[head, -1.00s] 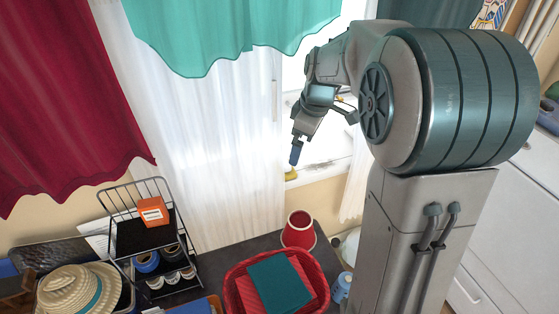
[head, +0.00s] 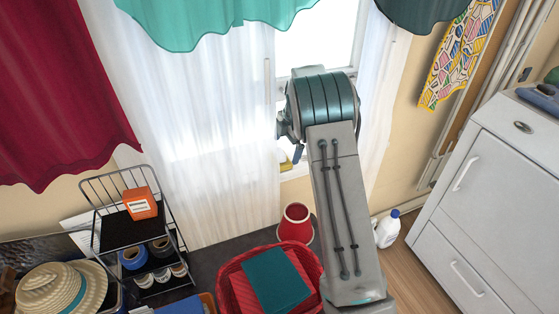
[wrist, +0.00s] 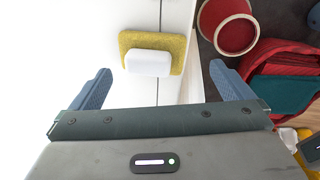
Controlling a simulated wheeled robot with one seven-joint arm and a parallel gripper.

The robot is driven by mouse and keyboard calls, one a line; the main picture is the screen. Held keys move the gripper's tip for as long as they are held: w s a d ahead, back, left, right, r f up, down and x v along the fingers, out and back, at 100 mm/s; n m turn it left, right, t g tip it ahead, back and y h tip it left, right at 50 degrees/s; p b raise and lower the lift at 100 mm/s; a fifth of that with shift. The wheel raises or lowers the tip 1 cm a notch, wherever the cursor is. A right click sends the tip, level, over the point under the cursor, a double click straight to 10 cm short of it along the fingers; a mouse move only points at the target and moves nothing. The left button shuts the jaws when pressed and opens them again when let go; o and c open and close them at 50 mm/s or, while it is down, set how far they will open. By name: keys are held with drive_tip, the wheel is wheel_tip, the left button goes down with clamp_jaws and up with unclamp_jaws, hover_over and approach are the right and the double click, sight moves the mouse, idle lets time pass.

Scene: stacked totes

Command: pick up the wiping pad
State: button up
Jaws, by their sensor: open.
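The wiping pad is a yellow pad with a white block on it (wrist: 177,48). In the wrist view it lies on a white surface, ahead of and between my finger tips. In the head view a small yellow part of it (head: 286,166) shows on the window sill. My gripper (wrist: 160,71) is open, with its blue fingers to either side and nothing between them. The pad looks a little beyond the finger tips; I cannot tell how far. In the head view my arm hides most of the gripper, and only a blue finger (head: 298,153) shows beside the pad.
A red pot (head: 295,222) and a red basket (head: 232,268) with a teal item stand on the dark table below the sill. A wire rack (head: 128,225) is at left. White curtains (head: 205,150) hang beside the window. A white bottle (head: 387,229) stands at right.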

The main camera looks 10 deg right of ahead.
sight(282, 154)
drive_tip(key=f, duration=0.1)
drive_tip(key=a+f, duration=0.1)
drive_tip(key=f, duration=0.1)
drive_tip(key=shift+w+a+f, duration=0.15)
drive_tip(key=shift+w+f, duration=0.3)
drive_tip(key=shift+f, duration=0.5)
drive_tip(key=c, duration=1)
